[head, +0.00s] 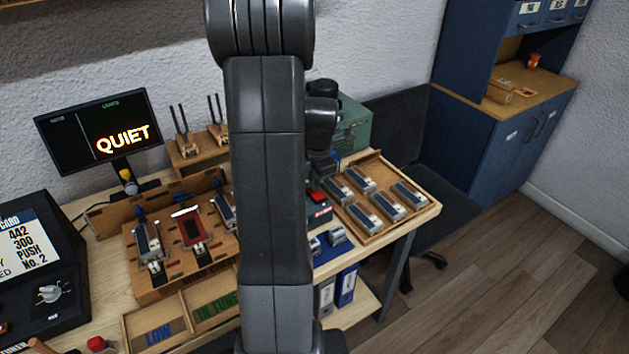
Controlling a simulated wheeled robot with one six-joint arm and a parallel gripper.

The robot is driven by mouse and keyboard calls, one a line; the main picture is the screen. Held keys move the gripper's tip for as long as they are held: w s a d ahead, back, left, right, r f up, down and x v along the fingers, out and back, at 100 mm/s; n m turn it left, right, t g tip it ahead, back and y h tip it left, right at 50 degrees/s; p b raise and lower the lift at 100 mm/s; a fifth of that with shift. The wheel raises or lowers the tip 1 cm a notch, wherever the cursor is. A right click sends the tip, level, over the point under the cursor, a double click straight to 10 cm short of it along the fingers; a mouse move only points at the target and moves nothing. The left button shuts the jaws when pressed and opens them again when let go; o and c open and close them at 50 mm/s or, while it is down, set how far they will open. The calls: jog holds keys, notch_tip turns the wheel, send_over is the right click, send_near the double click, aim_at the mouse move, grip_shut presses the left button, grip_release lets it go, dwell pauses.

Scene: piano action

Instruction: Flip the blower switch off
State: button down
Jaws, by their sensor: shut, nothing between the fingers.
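A green box-shaped machine (352,128), perhaps the blower, stands at the back of the bench, partly hidden by my arm. A small dark box with a red top and a pale label (320,212) sits in front of it, just right of my arm. It may be the blower switch, but its label and position are too small to read. My gripper (322,172) points down behind my arm, just above and behind the red-topped box. It is shut and empty. Its fingertips are mostly hidden, and I cannot tell whether they touch the box.
A wooden tray (437,207) of grey-and-blue parts lies on the right. A wooden rack (172,292) with a red part and grey parts stands left of my arm. A monitor (60,140) reads QUIET. A dark chair (450,205) stands beside the bench; floor (510,270) is clear at right.

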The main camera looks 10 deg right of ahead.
jog(key=shift+f, duration=0.25)
jog(key=shift+s, duration=0.1)
jog(key=shift+s+d+r+b, duration=0.15)
jog(key=shift+s+d+b, duration=0.15)
jog(key=shift+s, duration=0.3)
